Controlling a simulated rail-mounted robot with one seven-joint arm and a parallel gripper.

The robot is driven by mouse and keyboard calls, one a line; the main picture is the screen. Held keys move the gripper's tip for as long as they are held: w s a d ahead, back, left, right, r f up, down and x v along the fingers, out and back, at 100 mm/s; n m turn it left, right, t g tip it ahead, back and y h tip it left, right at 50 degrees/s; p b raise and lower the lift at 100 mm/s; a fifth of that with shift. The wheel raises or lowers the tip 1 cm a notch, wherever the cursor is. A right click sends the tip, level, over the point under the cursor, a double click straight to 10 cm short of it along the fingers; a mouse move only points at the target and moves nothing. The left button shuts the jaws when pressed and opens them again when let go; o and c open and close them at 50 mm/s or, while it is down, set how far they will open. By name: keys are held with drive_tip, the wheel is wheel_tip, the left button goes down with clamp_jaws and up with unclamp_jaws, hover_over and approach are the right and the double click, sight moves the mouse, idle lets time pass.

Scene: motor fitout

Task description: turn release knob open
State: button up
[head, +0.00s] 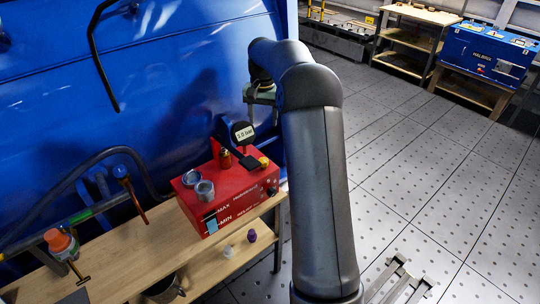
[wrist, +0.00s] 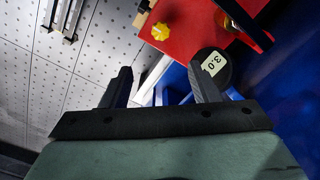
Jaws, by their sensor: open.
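A red box (head: 237,188) with MAX and MIN marks stands on a wooden bench. A yellow knob (head: 264,161) sits on its right part; the knob also shows in the wrist view (wrist: 161,31), near the top. I cannot tell from its look how far it is turned. A round dark gauge (head: 243,133) reading 3.0 bar stands by the box; it shows in the wrist view (wrist: 213,64) near the right fingertip. My gripper (wrist: 159,68) is open and empty, apart from the knob.
A blue wall panel (head: 170,80) rises right behind the bench (head: 130,262). A red-handled tool (head: 130,185) is to the left. Open tiled floor (head: 420,180) lies to the right, with a blue cabinet (head: 485,52) at the back.

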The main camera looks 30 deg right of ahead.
sight(263, 160)
wheel_tip(263, 160, down, 17)
drive_tip(key=p, duration=0.3)
drive_tip(key=shift+a, duration=0.1)
drive_tip(key=c, duration=1)
